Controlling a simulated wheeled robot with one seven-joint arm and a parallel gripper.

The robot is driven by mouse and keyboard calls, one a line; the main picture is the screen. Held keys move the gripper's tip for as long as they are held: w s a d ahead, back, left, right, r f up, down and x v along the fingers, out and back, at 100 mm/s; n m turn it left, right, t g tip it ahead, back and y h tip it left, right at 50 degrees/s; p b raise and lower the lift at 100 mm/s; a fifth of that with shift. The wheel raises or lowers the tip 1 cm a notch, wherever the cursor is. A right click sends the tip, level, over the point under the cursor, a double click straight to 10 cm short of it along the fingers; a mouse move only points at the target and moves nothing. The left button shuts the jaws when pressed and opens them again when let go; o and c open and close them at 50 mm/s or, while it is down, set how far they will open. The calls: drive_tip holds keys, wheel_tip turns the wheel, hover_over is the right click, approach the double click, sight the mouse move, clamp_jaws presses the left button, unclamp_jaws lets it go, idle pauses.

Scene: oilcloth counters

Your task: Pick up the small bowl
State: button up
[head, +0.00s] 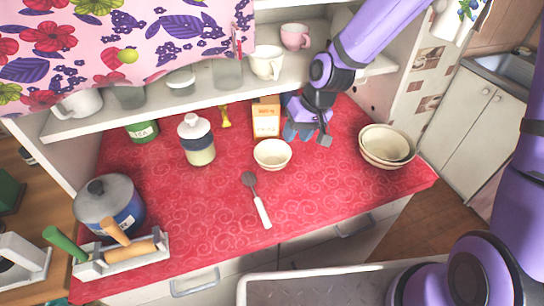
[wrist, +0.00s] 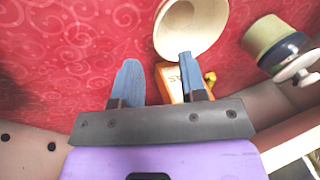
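The small bowl (head: 272,154) is cream-coloured and stands upright and empty on the red counter in the head view, in front of an orange and white carton. It shows at the top of the wrist view (wrist: 193,25). My gripper (head: 306,133) is above the counter to the right of the carton, behind and to the right of the bowl. Its two blue fingers are apart in the wrist view (wrist: 158,78), with nothing held between them. The gripper is apart from the bowl.
The carton (head: 266,118) stands between the bowl and the shelf (head: 215,92). Larger stacked bowls (head: 388,146) are at the right. A jar (head: 196,143) and a white-handled utensil (head: 257,201) are nearby.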

sight(288, 149)
drive_tip(key=shift+x, duration=3.45)
drive_tip(key=shift+w+d, duration=0.1)
drive_tip(key=shift+w, duration=0.1)
clamp_jaws()
